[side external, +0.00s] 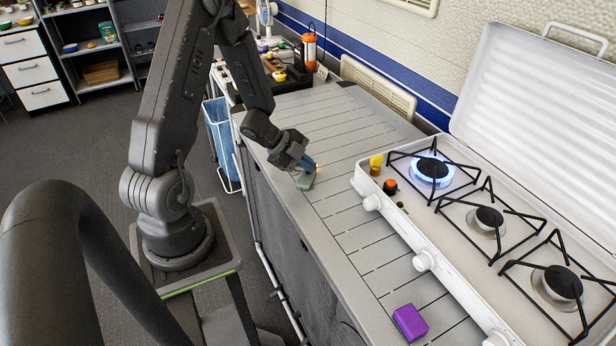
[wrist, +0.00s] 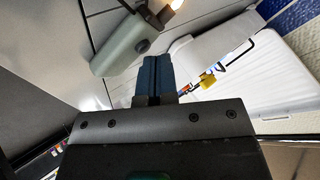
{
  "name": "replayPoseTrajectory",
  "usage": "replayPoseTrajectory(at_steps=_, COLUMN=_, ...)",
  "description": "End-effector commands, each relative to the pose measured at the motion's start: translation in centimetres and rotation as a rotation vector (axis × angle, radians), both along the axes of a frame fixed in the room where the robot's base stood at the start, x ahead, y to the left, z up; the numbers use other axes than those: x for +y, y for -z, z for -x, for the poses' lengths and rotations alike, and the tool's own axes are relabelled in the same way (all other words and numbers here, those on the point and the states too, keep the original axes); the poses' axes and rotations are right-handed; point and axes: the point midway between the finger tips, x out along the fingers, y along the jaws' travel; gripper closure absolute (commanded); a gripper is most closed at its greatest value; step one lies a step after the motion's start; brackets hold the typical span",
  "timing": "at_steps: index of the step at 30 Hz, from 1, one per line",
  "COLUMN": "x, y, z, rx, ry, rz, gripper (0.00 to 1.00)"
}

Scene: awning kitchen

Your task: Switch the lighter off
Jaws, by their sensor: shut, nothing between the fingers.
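The lighter (side external: 305,181) is a small grey-green body at the left part of the slatted counter. A small yellow-orange glow shows at its top. In the wrist view the lighter (wrist: 122,44) is at the top, with dark metal parts and a bright flame at its upper right end. My gripper (side external: 308,163) is beside the top of the lighter. In the wrist view the blue fingertips of my gripper (wrist: 154,60) are shut together and empty, just below the lighter. I cannot tell whether they touch it.
A white gas stove (side external: 415,225) with several burners stands to the right; its far burner (side external: 433,170) has a blue flame. A purple block (side external: 410,322) lies on the near counter. A yellow object (side external: 376,164) is by the stove's corner. The slatted counter (side external: 345,215) between is mostly clear.

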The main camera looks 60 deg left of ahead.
Motion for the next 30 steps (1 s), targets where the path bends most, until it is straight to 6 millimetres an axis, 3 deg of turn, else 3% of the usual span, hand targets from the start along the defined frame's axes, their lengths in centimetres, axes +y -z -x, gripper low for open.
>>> replayPoseTrajectory(at_steps=30, x=0.0, y=-0.9, z=0.0, rx=0.000, ry=0.001, rz=-0.001, gripper=1.00)
